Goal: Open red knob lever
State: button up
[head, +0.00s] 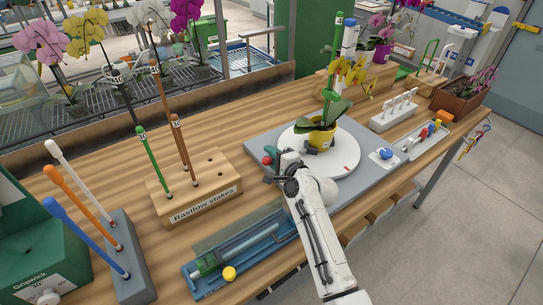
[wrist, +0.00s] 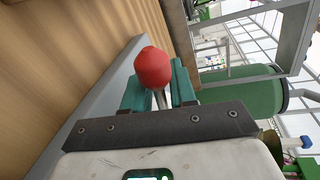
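The red knob (head: 267,160) sits at the left edge of the grey base plate (head: 262,143), beside a white turntable (head: 343,160). In the wrist view the round red knob (wrist: 153,68) is close up, on a thin metal stem (wrist: 162,99). My gripper (head: 273,174) is right at the knob, just below it in the head view. In the wrist view the teal fingers of my gripper (wrist: 160,88) stand apart on either side of the stem, with a narrow gap. The knob covers part of the left finger; contact is unclear.
A potted yellow orchid (head: 320,136) stands on the turntable. A wooden stake block (head: 195,186) is to the left, and a blue tray (head: 240,250) with a yellow knob lies in front. Bare table shows between block and plate.

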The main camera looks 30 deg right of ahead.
grip_shut()
